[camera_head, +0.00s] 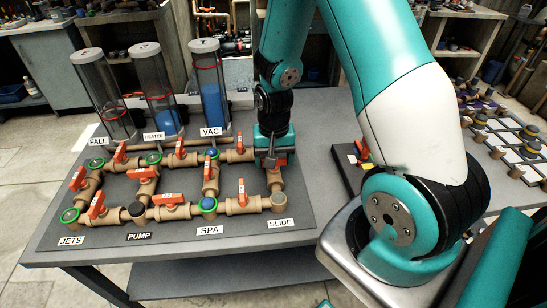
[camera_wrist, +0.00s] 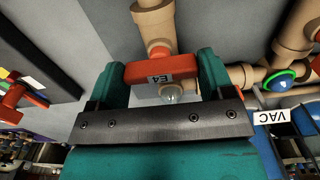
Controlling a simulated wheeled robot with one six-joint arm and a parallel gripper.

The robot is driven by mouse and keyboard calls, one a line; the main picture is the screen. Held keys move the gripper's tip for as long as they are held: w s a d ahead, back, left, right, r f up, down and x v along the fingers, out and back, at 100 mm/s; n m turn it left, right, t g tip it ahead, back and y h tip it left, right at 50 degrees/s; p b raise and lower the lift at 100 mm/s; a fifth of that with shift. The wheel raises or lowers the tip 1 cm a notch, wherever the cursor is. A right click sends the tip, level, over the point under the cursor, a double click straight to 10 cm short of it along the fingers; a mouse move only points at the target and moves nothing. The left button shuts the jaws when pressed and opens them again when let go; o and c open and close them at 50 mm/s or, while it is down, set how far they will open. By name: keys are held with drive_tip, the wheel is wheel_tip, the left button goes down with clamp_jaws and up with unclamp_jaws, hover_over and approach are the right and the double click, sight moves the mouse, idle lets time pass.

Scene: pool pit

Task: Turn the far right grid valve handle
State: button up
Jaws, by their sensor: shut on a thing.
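My gripper (camera_wrist: 160,82) is shut on this handle. In the head view my gripper (camera_head: 273,160) points down at the right end of the pipe grid and hides most of the handle. The tan pipe below it (camera_head: 275,182) runs down toward the corner fitting above the SLIDE label (camera_head: 281,224).
Other orange handles (camera_head: 241,193) and tan pipes fill the board (camera_head: 300,205) to the left. A separate panel with an orange handle (camera_head: 361,150) lies to the right.

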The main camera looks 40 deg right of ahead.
drive_tip(key=shift+w, duration=0.1)
drive_tip(key=o, duration=0.9)
drive_tip(key=shift+r, duration=0.1)
wheel_tip(320, 180, up, 17)
drive_tip(key=shift+r+b, duration=0.15)
drive_tip(key=shift+b, duration=0.15)
